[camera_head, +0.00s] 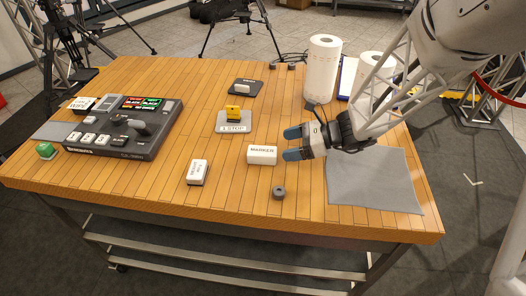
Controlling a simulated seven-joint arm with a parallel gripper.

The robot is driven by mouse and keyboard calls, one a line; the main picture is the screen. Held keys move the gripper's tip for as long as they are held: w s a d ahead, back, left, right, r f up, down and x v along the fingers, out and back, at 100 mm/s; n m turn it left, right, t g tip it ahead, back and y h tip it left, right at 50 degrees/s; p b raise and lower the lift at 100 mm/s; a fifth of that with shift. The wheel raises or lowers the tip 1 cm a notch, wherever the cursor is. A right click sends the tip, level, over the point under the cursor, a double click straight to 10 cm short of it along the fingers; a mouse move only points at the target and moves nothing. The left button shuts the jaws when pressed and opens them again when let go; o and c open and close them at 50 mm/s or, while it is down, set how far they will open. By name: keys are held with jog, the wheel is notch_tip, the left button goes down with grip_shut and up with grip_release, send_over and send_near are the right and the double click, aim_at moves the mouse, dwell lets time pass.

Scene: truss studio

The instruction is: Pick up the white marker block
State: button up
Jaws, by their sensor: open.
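The white marker block (262,154) lies on the wooden table, with the word "MARKER" on its front face. My gripper (292,144) comes in from the right, with two blue-grey fingertips spread apart. Its fingertips are just to the right of the marker block, and one looks close to the block's right end. I cannot tell whether they touch. The jaws are open and I see nothing held between them.
A second white block (197,172) lies left of the marker block, and a small dark knob (278,192) in front. A yellow piece on a grey base (234,127) stands behind. A control console (122,130) is at left. Paper rolls (322,69) stand behind my gripper; a grey cloth (375,182) lies right.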

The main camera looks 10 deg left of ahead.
aim_at(264, 150)
jog(key=shift+a, duration=0.1)
jog(key=shift+x, duration=1.2)
jog(key=shift+a+f, duration=0.1)
jog(key=shift+a, duration=0.05)
jog(key=shift+x, duration=2.45)
jog(key=shift+s, duration=0.1)
jog(key=c, duration=1.1)
jog(key=shift+o, duration=0.2)
